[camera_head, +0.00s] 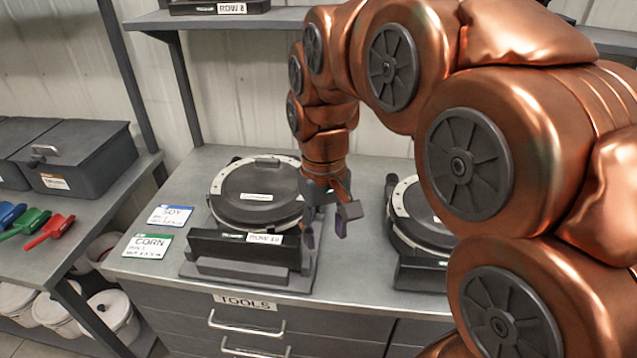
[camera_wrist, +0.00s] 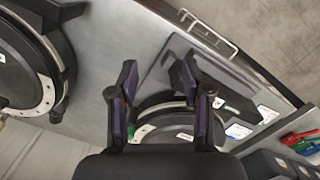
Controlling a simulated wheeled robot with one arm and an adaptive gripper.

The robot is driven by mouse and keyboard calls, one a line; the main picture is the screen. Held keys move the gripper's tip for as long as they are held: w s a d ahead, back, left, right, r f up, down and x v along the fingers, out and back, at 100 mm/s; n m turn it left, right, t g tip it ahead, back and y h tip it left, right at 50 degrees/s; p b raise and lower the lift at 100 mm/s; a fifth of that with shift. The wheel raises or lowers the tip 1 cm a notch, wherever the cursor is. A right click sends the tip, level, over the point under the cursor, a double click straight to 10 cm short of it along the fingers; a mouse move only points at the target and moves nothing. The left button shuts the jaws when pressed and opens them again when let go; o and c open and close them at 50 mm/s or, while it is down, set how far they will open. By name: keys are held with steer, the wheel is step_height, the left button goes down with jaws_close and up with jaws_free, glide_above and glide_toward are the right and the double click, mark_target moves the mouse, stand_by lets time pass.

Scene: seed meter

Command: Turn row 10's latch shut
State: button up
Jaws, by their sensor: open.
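The row 10 seed meter (camera_head: 257,192) stands on the grey bench, a round dark lid inside a pale ring. Its front bar carries a white label (camera_head: 264,239) that seems to read ROW 10. My gripper (camera_head: 328,222) points down at the right side of this meter, fingers apart and empty. In the wrist view the open gripper (camera_wrist: 157,74) has purple finger pads, and part of the meter's pale ring (camera_wrist: 146,130) shows between and below the fingers. I cannot make out the latch clearly; my fingers cover that side of the meter.
A second meter (camera_head: 425,215) stands close on the right, partly behind my arm. SOY (camera_head: 170,215) and CORN (camera_head: 148,246) cards lie left of row 10. Coloured scoops (camera_head: 50,232) and a dark box (camera_head: 75,160) sit on the left bench. The front drawers have handles (camera_head: 246,325).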

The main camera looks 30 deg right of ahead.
steer(key=shift+m+t, duration=0.4)
steer(key=shift+t, duration=0.1)
steer(key=w+d+r, duration=0.1)
steer(key=w+d, duration=0.1)
steer(key=w, duration=0.3)
steer(key=w+d+r, duration=0.1)
steer(key=w+d, duration=0.2)
steer(key=w, duration=0.3)
steer(key=w+d+b, duration=0.1)
steer(key=w+d, duration=0.1)
steer(key=w, duration=0.4)
steer(key=shift+d+r, duration=0.2)
steer(key=shift+r, duration=0.2)
steer(key=shift+w+d, duration=0.2)
steer(key=shift+w, duration=0.15)
steer(key=shift+f+p, duration=1.05)
steer(key=shift+f, duration=2.8)
steer(key=shift+c, duration=0.3)
jaws_close()
